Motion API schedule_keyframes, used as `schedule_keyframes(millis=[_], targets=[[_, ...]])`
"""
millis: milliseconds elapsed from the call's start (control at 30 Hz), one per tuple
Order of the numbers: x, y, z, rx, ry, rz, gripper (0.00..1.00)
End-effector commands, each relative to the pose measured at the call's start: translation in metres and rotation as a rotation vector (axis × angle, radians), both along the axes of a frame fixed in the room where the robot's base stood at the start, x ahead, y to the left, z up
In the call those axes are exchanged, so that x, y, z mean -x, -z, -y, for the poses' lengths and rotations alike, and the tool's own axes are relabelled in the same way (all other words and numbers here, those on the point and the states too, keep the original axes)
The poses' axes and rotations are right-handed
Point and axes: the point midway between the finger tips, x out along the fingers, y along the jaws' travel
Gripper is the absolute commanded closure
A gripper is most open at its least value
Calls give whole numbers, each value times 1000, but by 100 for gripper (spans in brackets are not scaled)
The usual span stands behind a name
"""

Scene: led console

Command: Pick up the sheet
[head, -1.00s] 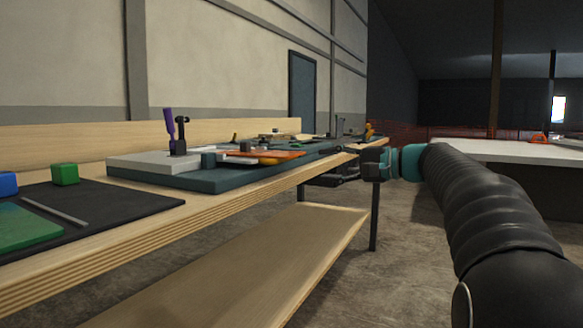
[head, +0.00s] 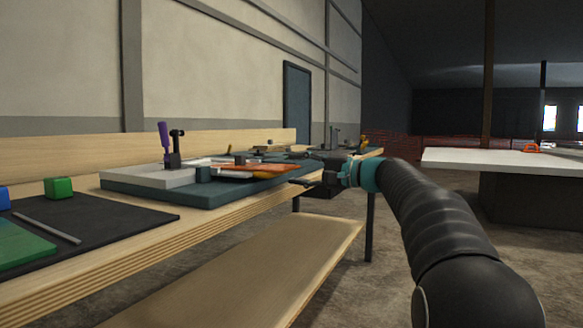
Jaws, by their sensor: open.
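I cannot tell for sure which thing is the sheet. A flat orange piece (head: 262,171) lies on a raised dark teal board (head: 170,192) on the workbench, with pale flat pieces around it. A flat green piece (head: 18,247) lies on a black mat (head: 120,218) at the near left, cut off by the frame edge. My gripper (head: 299,170) is open, its fingers pointing left toward the orange piece at the bench's front edge. It looks empty, and I cannot tell how far it is from the orange piece.
A purple-handled clamp (head: 166,146) stands up on the board. A lower shelf (head: 250,265) lies under the bench. A white table (head: 500,161) stands at the right.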

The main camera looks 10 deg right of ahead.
Motion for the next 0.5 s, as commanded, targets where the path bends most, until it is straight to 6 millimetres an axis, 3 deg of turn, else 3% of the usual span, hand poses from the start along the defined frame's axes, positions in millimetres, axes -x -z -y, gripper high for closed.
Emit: schedule_keyframes(millis=[500], targets=[[-9, 0, -12, 0, 0, 0, 52]])
